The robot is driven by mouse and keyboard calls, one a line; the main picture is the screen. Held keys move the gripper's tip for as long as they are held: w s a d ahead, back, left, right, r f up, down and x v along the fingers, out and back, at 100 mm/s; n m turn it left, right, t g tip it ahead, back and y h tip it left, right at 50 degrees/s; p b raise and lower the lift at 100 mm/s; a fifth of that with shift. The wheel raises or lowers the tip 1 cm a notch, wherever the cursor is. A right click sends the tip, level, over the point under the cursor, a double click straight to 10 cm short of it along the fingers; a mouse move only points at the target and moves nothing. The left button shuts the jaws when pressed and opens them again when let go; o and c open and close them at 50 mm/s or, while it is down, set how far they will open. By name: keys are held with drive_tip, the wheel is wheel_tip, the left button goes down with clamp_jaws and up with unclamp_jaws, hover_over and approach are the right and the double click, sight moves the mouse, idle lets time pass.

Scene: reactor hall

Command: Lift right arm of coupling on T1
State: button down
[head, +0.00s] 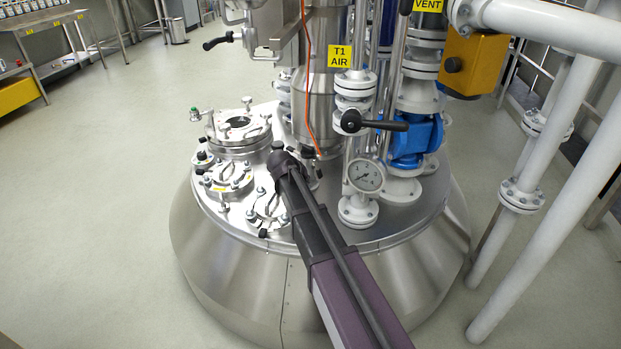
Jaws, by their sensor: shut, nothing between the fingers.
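The steel vessel T1 (222,270) fills the middle of the head view, with a yellow "T1 AIR" sign (340,56) above its lid. My arm reaches up from the bottom and ends in a dark rounded joint over the lid. Small clamped ports sit left of the joint: one with a yellow label (228,182) and one nearer the front (266,209), close beside my arm. I cannot tell which fitting is the coupling.
A round manway (238,124) sits at the lid's back left. A pressure gauge (366,176), a black-handled valve (352,122) and a blue valve (413,142) stand to the right. An orange cable (308,85) hangs behind my arm. White pipes (555,215) block the right; floor is clear left.

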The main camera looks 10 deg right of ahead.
drive_tip(key=shift+s+a, duration=1.55)
drive_tip(key=shift+a, duration=0.1)
drive_tip(key=s+d+g+y+p, duration=0.1)
drive_tip(key=s+d, duration=0.1)
drive_tip(key=s, duration=0.3)
drive_tip(key=s+d+r+g+y+p, duration=0.1)
drive_tip(key=s+d+p, duration=0.1)
drive_tip(key=s, duration=0.3)
drive_tip(key=s+d+g+p, duration=0.1)
drive_tip(key=s+d+p, duration=0.1)
drive_tip(key=s, duration=0.3)
drive_tip(key=shift+s+d+r+g+y, duration=0.1)
drive_tip(key=shift+d+r+g+y, duration=0.25)
drive_tip(key=shift+d, duration=0.3)
drive_tip(key=s+d+r+g+y+p, duration=0.1)
drive_tip(key=s+r+g+y+p, duration=0.3)
drive_tip(key=s, duration=0.6)
wheel_tip(320, 180, up, 36)
drive_tip(key=t+p, duration=0.2)
drive_tip(key=p, duration=3.5)
drive_tip(key=shift+s+h, duration=0.15)
drive_tip(key=shift+h, duration=0.3)
